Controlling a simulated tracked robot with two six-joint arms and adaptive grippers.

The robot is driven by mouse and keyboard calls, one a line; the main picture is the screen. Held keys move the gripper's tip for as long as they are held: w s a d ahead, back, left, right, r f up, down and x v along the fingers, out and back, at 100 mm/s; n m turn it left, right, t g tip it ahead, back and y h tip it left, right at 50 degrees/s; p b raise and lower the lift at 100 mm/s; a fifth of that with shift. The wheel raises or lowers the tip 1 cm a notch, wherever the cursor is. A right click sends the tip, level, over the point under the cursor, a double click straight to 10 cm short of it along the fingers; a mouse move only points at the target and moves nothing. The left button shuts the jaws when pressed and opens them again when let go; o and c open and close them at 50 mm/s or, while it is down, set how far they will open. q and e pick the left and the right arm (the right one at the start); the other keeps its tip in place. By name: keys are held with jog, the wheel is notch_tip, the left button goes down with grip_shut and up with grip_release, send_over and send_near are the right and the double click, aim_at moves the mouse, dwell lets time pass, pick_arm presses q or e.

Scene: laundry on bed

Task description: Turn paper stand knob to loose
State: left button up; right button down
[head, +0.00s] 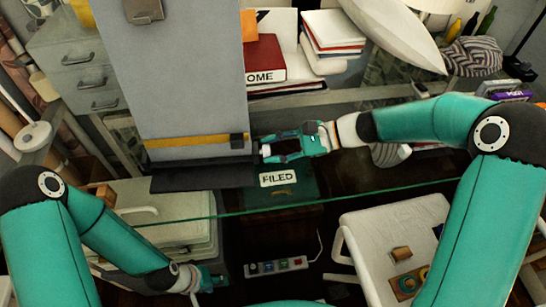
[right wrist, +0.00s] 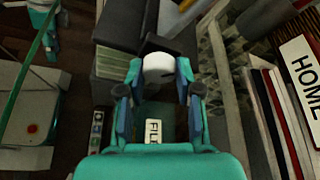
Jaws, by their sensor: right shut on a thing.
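The paper stand (head: 190,75) is a tall grey panel with a yellow strip and a dark lower bar, left of centre in the head view. Its knob shows in the right wrist view (right wrist: 159,66) as a pale round piece with a dark part behind it, between my fingers. My right gripper (head: 268,147) reaches in from the right at the stand's lower right side and is shut on the knob. Its fingers hide much of the knob in the head view. My left gripper (head: 217,280) is low, away from the stand; its finger opening is unclear.
A green box labelled FILED (head: 300,190) lies just below my right gripper. A red HOME book (head: 265,62) and stacked books (head: 335,35) stand behind. A power strip (head: 275,266) lies low in the middle. A white chair (head: 390,235) is at lower right.

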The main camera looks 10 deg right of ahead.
jog(key=shift+b, duration=0.4)
jog(key=c, duration=0.8)
grip_release()
jog(key=v, duration=1.2)
jog(key=shift+s, duration=0.15)
